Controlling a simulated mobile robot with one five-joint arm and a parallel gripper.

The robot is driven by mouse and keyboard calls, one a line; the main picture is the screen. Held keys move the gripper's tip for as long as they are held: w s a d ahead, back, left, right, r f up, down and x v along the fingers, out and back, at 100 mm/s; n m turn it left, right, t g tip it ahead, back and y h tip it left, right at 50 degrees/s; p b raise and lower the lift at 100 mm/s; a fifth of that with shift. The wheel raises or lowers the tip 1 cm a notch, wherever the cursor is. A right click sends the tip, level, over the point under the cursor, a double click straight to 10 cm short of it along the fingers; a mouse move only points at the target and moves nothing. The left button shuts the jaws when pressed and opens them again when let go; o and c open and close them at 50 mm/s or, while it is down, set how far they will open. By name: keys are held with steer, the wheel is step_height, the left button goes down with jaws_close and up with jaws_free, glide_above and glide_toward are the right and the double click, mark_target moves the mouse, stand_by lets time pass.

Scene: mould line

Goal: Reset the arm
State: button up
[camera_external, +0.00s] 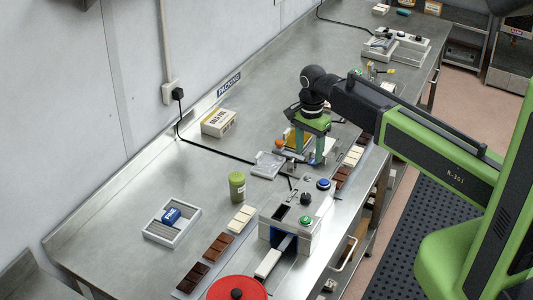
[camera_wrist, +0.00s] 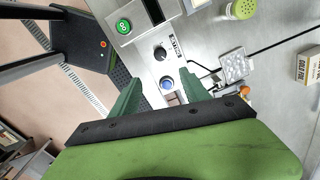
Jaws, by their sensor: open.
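My green gripper (camera_external: 311,150) hangs below the black wrist, over the steel bench behind the grey control box (camera_external: 291,206). Its two green fingers also show in the wrist view (camera_wrist: 160,91), spread apart with nothing between them. The control box also shows in the wrist view (camera_wrist: 150,62), with a green button (camera_wrist: 123,26), a black knob (camera_wrist: 160,53) and a blue button (camera_wrist: 166,83). In the external view, the arm reaches in from the right.
Chocolate bars (camera_external: 218,248) lie in a row along the bench. A black cable crosses the bench. The bench's back left is clear.

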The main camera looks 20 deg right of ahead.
steer(key=d+f+m+b, duration=0.2)
steer(key=d+f+b, duration=1.3)
steer(key=d, duration=0.1)
steer(key=s+d+f+n+b, duration=0.6)
steer(key=d+n, duration=0.4)
steer(key=n, duration=0.3)
steer(key=shift+s+n, duration=0.3)
steer(key=shift+s, duration=0.45)
